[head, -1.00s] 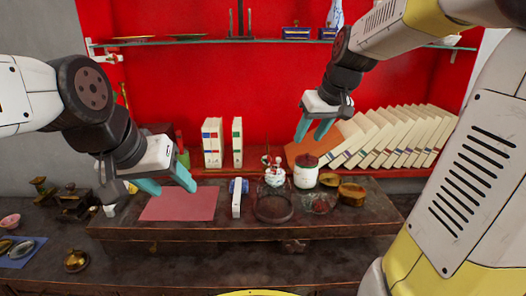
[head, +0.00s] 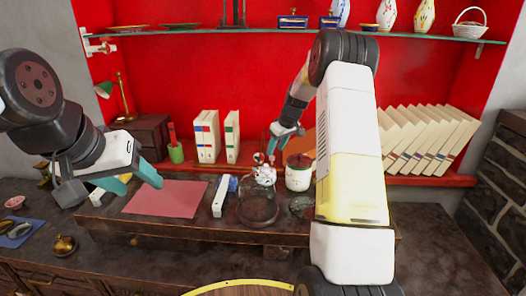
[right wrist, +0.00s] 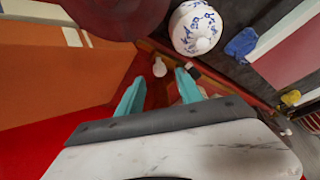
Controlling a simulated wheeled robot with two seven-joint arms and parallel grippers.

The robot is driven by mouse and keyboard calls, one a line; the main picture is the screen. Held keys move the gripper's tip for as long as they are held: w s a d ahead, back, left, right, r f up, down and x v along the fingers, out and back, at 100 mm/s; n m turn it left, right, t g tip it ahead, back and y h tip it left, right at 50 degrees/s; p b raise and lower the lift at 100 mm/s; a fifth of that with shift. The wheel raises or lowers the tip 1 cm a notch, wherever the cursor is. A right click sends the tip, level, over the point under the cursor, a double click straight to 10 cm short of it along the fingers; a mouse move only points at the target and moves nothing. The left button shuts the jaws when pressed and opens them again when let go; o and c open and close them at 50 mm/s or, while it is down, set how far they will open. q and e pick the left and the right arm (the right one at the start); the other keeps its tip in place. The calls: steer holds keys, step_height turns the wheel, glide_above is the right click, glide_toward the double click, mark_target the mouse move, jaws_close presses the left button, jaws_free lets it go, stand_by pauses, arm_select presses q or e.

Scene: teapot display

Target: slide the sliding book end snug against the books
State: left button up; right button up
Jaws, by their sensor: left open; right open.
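An orange-brown panel (head: 307,143) stands on the red shelf before a row of leaning cream books (head: 425,140). It may be the sliding book end; my right arm hides much of it. Two groups of upright white books, one with red and blue labels (head: 207,137) and one with green (head: 232,137), stand further left. My right gripper (head: 277,148) is open and empty by the shelf, left of the panel. In the right wrist view the orange panel (right wrist: 45,80) fills the left, and a small white knob (right wrist: 159,67) shows between the fingertips. My left gripper (head: 141,187) is open over the pink mat.
The pink mat (head: 165,197), a white box (head: 223,195), a dark round dish (head: 257,210), a white figured pot (head: 264,174) and a lidded jar (head: 298,174) occupy the raised table top. A glass shelf (head: 250,33) with vases hangs above. A green pen pot (head: 176,153) stands left.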

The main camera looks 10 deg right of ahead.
mark_target(274, 157)
steer(key=shift+x, duration=2)
steer(key=shift+s, duration=0.1)
jaws_close()
